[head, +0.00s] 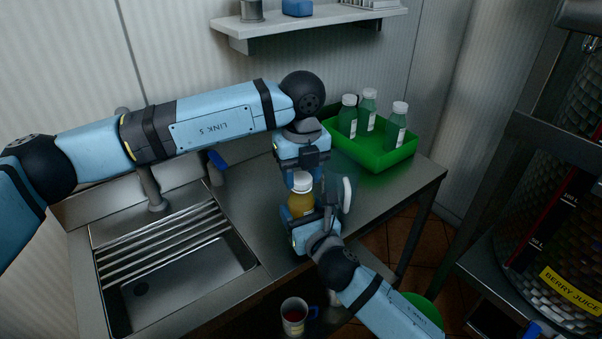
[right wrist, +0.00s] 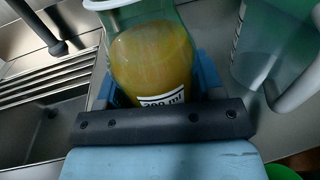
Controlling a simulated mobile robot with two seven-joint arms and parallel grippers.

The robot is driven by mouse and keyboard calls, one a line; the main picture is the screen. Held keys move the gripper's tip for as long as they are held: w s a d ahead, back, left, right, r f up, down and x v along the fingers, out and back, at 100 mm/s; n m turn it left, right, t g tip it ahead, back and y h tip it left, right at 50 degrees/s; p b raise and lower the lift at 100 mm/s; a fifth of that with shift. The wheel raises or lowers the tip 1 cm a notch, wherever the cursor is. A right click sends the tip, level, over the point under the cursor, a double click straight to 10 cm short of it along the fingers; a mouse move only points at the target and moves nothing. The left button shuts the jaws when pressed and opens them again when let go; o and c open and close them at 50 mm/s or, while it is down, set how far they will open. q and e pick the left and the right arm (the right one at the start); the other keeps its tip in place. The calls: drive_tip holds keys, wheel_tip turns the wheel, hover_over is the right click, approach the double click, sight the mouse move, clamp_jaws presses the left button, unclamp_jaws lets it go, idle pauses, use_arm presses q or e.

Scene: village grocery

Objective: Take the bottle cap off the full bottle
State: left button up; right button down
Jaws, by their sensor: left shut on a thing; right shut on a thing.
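The full bottle (head: 300,200) holds yellow-orange liquid and stands upright at the counter's front edge. It fills the middle of the right wrist view (right wrist: 155,55), with part of a white label showing. Its white bottle cap (head: 302,176) is on top, and its rim shows at the upper edge of the right wrist view (right wrist: 105,4). My right gripper (head: 302,222) is shut around the bottle's body. My left gripper (head: 301,182) comes down from above and is shut on the cap; its fingers partly hide the cap.
A clear jug with a pale handle (head: 347,194) stands close right of the bottle. A green crate (head: 372,162) with several capped green bottles is behind. A sink (head: 180,280) is left. A mug of red liquid (head: 294,318) is below, in front.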

sight(302, 178)
use_arm(q)
drive_tip(key=n, duration=0.4)
drive_tip(key=shift+d, duration=0.1)
drive_tip(key=n, duration=0.4)
drive_tip(key=shift+r, duration=0.15)
drive_tip(key=shift+r, duration=1)
drive_tip(key=shift+r, duration=2)
use_arm(e)
drive_tip(key=shift+c, duration=0.8)
unclamp_jaws()
